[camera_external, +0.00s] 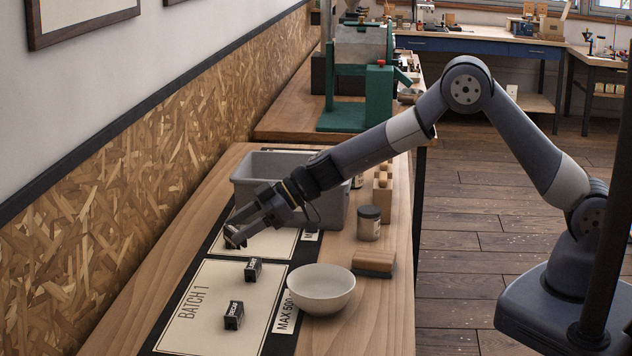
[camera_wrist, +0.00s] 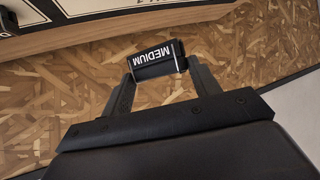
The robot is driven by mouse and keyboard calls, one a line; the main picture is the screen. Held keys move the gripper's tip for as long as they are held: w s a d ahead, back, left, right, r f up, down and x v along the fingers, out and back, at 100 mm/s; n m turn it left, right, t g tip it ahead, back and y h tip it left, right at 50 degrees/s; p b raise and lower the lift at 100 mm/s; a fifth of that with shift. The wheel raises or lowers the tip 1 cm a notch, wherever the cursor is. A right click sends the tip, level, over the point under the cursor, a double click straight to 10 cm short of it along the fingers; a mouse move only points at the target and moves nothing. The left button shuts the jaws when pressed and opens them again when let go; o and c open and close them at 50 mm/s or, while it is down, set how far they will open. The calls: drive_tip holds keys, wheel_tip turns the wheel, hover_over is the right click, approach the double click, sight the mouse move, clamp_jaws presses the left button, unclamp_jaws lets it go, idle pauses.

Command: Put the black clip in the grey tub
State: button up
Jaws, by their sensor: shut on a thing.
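A black clip with a white MEDIUM label (camera_wrist: 157,60) is held between the two fingers of my gripper (camera_wrist: 158,74) in the wrist view. In the external view my gripper (camera_external: 234,237) is over the far end of the batch mat, at the near left of the grey tub, and the clip is hard to make out there. The grey tub (camera_external: 246,191) stands behind my gripper and is partly covered by my arm. Its floor is hidden.
Two more small black labelled clips, a farther one (camera_external: 253,270) and a nearer one (camera_external: 233,316), stand on the batch mat (camera_external: 203,322). A white bowl (camera_external: 321,291), a brown block (camera_external: 374,263) and a jar (camera_external: 369,223) stand to the right. The chipboard wall (camera_external: 120,190) borders the bench's left.

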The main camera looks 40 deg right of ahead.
drive_tip(key=shift+s+a+f, duration=0.2)
drive_tip(key=shift+a+f, duration=0.15)
drive_tip(key=shift+a, duration=0.1)
drive_tip(key=shift+s+a+f, duration=0.15)
drive_tip(key=shift+a+f, duration=0.2)
drive_tip(key=shift+a, duration=0.1)
drive_tip(key=b, duration=0.1)
hover_over(240, 289)
wheel_tip(240, 289, down, 4)
drive_tip(key=shift+f, duration=0.2)
drive_tip(key=shift+f+b, duration=0.45)
drive_tip(key=shift+f, duration=1.75)
drive_tip(key=shift+f, duration=0.1)
drive_tip(key=o, duration=0.9)
drive_tip(key=shift+o, duration=0.2)
drive_tip(key=shift+d, duration=0.15)
drive_tip(key=shift+o, duration=0.2)
drive_tip(key=v, duration=0.6)
drive_tip(key=b+v, duration=0.1)
drive_tip(key=v, duration=0.5)
drive_tip(key=shift+w, duration=0.25)
